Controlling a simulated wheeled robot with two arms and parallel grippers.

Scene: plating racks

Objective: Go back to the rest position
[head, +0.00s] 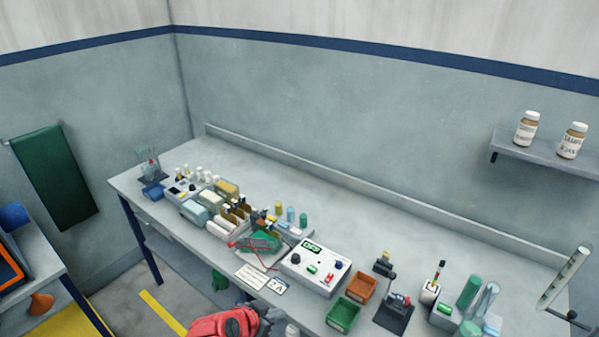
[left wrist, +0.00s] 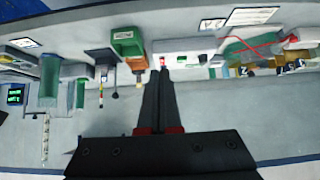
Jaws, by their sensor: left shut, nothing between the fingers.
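My left gripper (left wrist: 160,84) shows from behind in the left wrist view, its two dark fingers together with nothing between them. In the head view the red and dark end of my left arm (head: 226,323) is at the bottom edge, in front of the long bench (head: 345,215). The fingertips are not clear there. My right gripper is in neither view.
On the bench stand a white control box (head: 314,268), a green rack with red wire (head: 261,243), an orange bin (head: 354,286) and a green bin (head: 343,314). A side table (head: 40,262) is at left. A wall shelf (head: 545,153) holds two jars.

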